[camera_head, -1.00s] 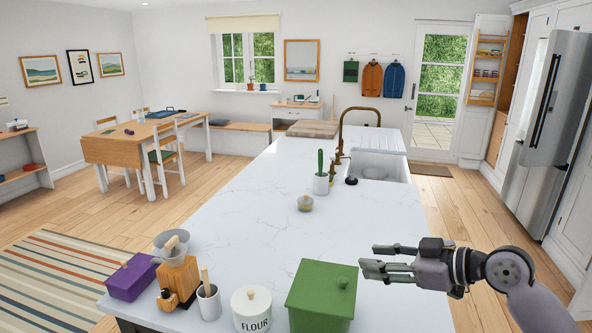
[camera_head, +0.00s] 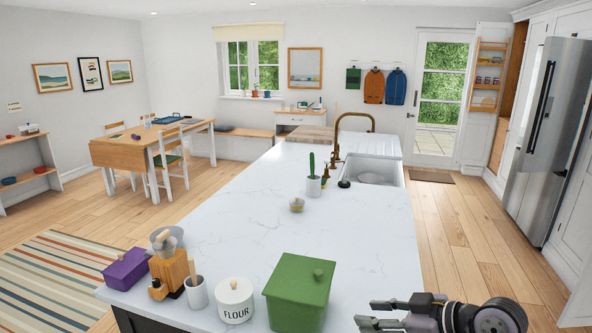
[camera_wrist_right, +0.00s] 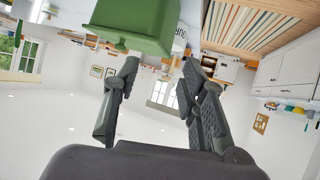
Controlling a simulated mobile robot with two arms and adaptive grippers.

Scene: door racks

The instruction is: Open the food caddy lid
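The green food caddy (camera_head: 296,300) stands on the white worktop at the front. In the right wrist view, which is upside down, the caddy (camera_wrist_right: 135,25) shows at the top, beyond the open fingers (camera_wrist_right: 160,68). My left gripper is not in view.
A white flour jar (camera_head: 235,300) stands just left of the caddy. Further left are a white pot (camera_head: 196,292), a wooden block (camera_head: 170,270) and a purple box (camera_head: 127,270). The worktop (camera_head: 340,240) behind the caddy is mostly clear up to the sink (camera_head: 378,171).

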